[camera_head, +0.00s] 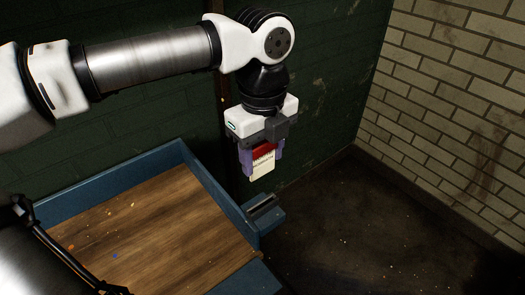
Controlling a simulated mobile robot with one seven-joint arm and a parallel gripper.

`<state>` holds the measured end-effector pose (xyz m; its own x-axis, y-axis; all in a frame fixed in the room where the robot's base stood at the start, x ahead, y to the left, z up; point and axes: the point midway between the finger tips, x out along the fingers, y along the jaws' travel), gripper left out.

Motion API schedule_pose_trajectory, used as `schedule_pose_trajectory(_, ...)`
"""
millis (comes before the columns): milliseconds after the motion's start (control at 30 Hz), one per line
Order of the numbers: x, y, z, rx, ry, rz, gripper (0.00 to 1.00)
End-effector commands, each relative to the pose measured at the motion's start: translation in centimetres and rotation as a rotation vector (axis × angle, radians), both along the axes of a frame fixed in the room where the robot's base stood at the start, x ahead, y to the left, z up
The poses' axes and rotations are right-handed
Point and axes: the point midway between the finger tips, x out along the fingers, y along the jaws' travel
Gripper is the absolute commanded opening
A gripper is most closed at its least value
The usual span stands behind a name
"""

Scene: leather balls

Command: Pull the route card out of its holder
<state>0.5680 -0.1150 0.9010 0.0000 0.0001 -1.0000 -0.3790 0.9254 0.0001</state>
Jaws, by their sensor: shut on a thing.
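The route card (262,167) is a cream card with a red top band and dark print on it. My gripper (262,160) points down and is shut on the card, with its purple fingers on either side. The card hangs below the gripper, and its lower end shows free. A small blue holder (262,209) with a dark slot is fixed at the right side of the blue-rimmed table. The card appears above and apart from this holder. The card's upper part is partly hidden by the gripper.
The table has a brown wooden top (150,235) and a raised blue rim (110,180), with a few tiny specks on the wood. A dark green brick wall (330,60) stands behind, and a pale brick wall (450,110) at right. The floor (370,235) right of the table is open.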

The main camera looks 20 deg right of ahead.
Motion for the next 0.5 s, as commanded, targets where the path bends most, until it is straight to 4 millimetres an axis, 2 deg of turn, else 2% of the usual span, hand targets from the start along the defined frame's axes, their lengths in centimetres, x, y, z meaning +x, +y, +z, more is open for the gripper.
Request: schedule_pose_trajectory(500, 0.0, 0.0, -2.0, 0.0, 0.0, 0.0, 0.31)
